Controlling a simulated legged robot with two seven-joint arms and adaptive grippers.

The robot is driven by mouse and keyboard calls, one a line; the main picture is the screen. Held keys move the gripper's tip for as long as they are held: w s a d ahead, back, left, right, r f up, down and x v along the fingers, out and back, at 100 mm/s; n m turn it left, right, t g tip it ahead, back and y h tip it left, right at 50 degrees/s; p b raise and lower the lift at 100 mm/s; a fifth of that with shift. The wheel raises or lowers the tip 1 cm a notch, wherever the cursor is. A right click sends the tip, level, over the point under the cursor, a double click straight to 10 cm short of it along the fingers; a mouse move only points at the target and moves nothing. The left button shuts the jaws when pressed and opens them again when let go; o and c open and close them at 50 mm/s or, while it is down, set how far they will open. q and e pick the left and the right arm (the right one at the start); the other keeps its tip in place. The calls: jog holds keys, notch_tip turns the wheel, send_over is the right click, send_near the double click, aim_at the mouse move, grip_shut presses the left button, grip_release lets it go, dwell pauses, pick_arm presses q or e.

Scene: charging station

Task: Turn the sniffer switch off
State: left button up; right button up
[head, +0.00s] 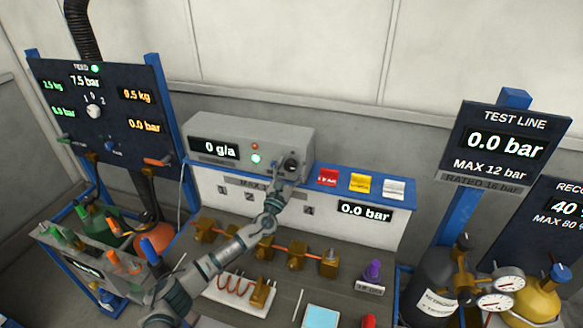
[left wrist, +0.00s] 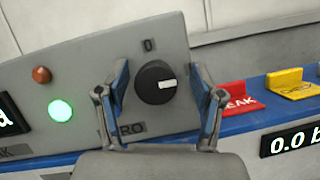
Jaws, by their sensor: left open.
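The sniffer box (head: 250,135) is a grey unit with a "0 g/a" display, on the blue-edged shelf at the back. Its switch (left wrist: 156,83) is a round black knob with a white pointer mark. The pointer points right, and a "0" label sits above the knob. In the head view the knob (head: 291,165) is partly covered by my gripper. A green lamp (left wrist: 60,110) is lit on the box, below a dull red-brown lamp (left wrist: 41,75). My left gripper (left wrist: 160,92) is open, with one finger on each side of the knob; contact cannot be told. My right gripper is not in view.
Red (head: 327,177), yellow (head: 360,183) and white (head: 394,188) tags stand on the shelf right of the box. Brass fittings (head: 268,248) on a copper pipe lie below my left arm. Gas cylinders (head: 440,285) with gauges stand at the lower right.

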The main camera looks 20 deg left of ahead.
pick_arm(q)
jog(key=shift+w+a, duration=0.1)
jog(key=shift+a, duration=0.25)
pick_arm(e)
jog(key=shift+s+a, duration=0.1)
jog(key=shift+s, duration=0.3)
pick_arm(q)
jog(key=c, duration=1.1)
jog(key=shift+d+r, duration=0.1)
jog(key=shift+d, duration=0.05)
jog(key=shift+c, duration=0.2)
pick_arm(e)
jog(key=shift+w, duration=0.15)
